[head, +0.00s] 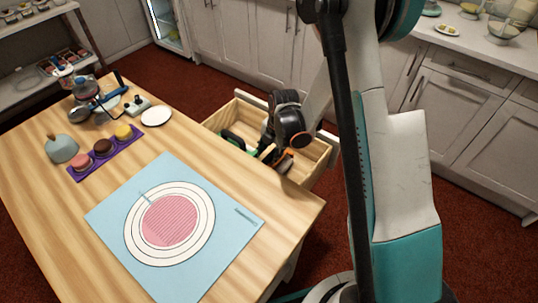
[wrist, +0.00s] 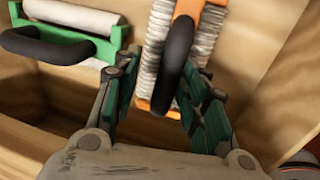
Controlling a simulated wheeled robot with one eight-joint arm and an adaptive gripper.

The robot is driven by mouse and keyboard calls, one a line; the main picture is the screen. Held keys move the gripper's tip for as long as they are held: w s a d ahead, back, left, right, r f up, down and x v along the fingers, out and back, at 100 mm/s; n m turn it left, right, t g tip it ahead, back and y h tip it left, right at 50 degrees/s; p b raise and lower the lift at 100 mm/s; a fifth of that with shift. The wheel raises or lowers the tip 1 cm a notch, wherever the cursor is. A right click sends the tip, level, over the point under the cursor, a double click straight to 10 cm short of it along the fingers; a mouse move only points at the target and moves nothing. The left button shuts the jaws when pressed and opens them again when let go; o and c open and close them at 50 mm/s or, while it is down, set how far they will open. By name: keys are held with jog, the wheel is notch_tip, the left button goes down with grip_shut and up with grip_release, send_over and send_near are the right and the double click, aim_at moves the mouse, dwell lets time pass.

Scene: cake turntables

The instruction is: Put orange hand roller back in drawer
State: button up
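The orange hand roller (wrist: 187,20) has a white fuzzy sleeve and a black curved handle. It lies inside the open wooden drawer (head: 312,163). In the head view only a small orange part (head: 284,161) shows below my gripper (head: 282,150). In the wrist view my gripper (wrist: 166,85) has its fingers spread, one each side of the roller's black handle, with a visible gap on the left. The fingers look open and not closed on it. A green hand roller (wrist: 85,42) with a white sleeve lies to the left in the drawer.
The drawer sticks out from the wooden table (head: 60,205). On the table are a blue mat (head: 115,215) with a round target, a purple tray (head: 88,173) of cakes, a white plate (head: 156,116) and a blue-grey bell-shaped object (head: 62,149). Cabinets stand behind.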

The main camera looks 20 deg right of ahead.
jog(key=s+r+m+t+p, duration=0.1)
jog(key=s+r+m, duration=0.25)
jog(key=r, duration=0.55)
jog(key=s+r+m+t+p, duration=0.1)
jog(key=s+r+m, duration=0.25)
jog(key=r, duration=0.55)
jog(key=s+r+m+p, duration=0.15)
jog(key=r+m, duration=0.25)
jog(key=r, duration=0.4)
jog(key=s+r+m+t, duration=0.1)
jog(key=s+r+m, duration=0.2)
jog(key=s+m, duration=0.4)
jog(key=s+r+m+t+h, duration=0.1)
jog(key=s+r+m+t, duration=0.1)
jog(key=s+r+m, duration=0.2)
jog(key=shift+s+d+r+m+b, duration=0.35)
jog(key=shift+s+m, duration=1.25)
jog(key=shift+s, duration=0.55)
